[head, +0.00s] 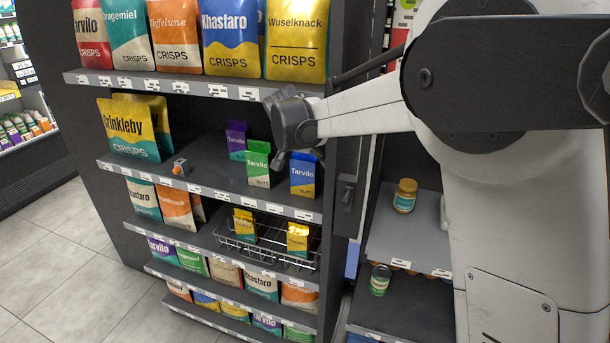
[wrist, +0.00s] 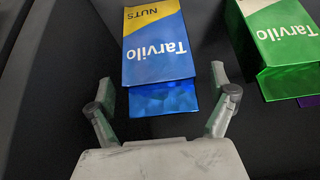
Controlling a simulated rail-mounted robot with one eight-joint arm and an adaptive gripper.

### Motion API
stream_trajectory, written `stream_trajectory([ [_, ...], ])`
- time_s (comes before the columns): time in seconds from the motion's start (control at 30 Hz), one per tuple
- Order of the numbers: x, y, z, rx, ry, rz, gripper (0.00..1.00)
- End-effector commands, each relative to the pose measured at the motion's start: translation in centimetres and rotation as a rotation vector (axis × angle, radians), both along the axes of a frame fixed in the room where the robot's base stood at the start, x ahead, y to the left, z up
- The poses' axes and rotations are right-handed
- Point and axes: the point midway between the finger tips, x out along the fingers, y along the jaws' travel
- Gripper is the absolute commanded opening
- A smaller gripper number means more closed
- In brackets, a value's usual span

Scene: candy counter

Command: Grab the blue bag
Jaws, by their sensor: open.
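The blue bag (head: 303,177) is a small blue and yellow Tarvilo nuts pack. It stands on the second shelf near its right end in the head view. In the wrist view the blue bag (wrist: 158,55) appears upside down, ahead of my gripper. My gripper (wrist: 163,92) is open, with one finger on each side of the bag's near blue end. I cannot tell whether either finger touches it. In the head view my arm reaches in from the right just above the bag, and the fingers are mostly hidden.
A green Tarvilo bag (head: 257,163) stands just left of the blue one; it also shows in the wrist view (wrist: 283,40). A purple bag (head: 236,140) is behind it. The shelf's upright (head: 340,195) is close on the right.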

Motion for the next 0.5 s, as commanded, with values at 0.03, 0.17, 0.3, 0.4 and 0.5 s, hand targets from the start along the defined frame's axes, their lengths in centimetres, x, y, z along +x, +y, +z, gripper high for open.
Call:
stream_trajectory([
  [0.03, 0.4, -0.2, -0.6, 0.001, 0.000, -0.001, 0.90],
  [0.17, 1.3, -0.5, -2.1, 0.001, 0.000, -0.001, 0.90],
  [0.3, 1.8, -0.6, -2.9, 0.000, 0.000, 0.000, 0.90],
  [0.4, 1.8, -0.6, -3.0, -0.001, 0.000, 0.001, 0.90],
  [0.5, 1.8, -0.6, -3.0, 0.000, 0.000, 0.000, 0.88],
])
